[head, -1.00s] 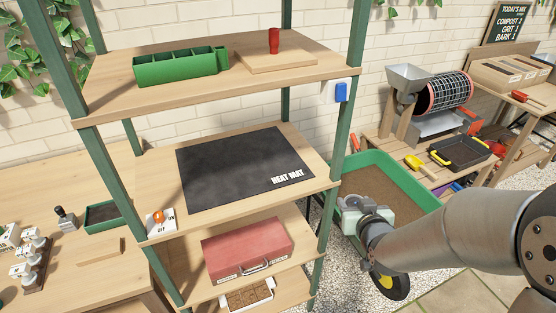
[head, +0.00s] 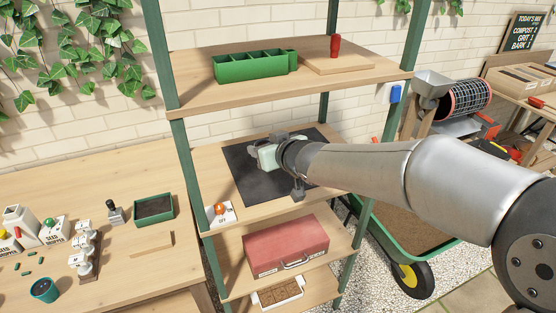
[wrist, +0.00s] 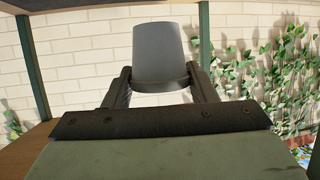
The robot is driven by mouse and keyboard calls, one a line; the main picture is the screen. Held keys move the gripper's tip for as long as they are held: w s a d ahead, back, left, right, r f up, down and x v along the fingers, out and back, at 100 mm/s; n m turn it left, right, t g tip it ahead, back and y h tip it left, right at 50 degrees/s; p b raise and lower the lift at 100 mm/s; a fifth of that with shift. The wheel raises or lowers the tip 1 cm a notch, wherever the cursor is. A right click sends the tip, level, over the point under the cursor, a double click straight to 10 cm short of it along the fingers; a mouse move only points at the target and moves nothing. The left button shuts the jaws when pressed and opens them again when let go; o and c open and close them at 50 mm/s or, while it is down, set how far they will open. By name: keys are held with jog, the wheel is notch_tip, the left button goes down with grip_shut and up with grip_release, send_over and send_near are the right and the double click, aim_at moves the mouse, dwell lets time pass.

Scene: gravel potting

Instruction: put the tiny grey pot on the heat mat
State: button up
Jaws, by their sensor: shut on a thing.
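The tiny grey pot (wrist: 158,50) shows in the wrist view, held between the two dark fingers of my gripper (wrist: 158,75). My gripper is shut on it. In the head view my gripper (head: 266,156) is inside the shelf unit, over the black heat mat (head: 241,172) on the middle shelf. The pot cannot be made out there. My gripper and arm cover part of the mat and its lettering. How high the pot is above the mat cannot be told.
The upper shelf (head: 195,92) with a green divided tray (head: 250,68) is above my gripper. Green posts (head: 193,165) frame the shelf. A switch box (head: 220,213) sits left of the mat. A red toolbox (head: 286,246) is on the shelf below.

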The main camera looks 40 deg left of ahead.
jog(key=w+a+f+p, duration=0.1)
jog(key=w+f, duration=0.1)
jog(key=w, duration=0.1)
jog(key=w+f, duration=0.3)
jog(key=w+a+f+p, duration=0.1)
jog(key=w+f, duration=0.1)
jog(key=w, duration=0.2)
jog(key=shift+a+f+p, duration=0.15)
jog(key=shift+a+p, duration=0.15)
jog(key=shift+p, duration=0.05)
jog(key=shift+w+a+f, duration=0.1)
jog(key=shift+w+f, duration=0.5)
jog(key=shift+f, duration=1.6)
jog(key=shift+f, duration=0.1)
jog(key=shift+f, duration=0.15)
jog(key=o, duration=1.1)
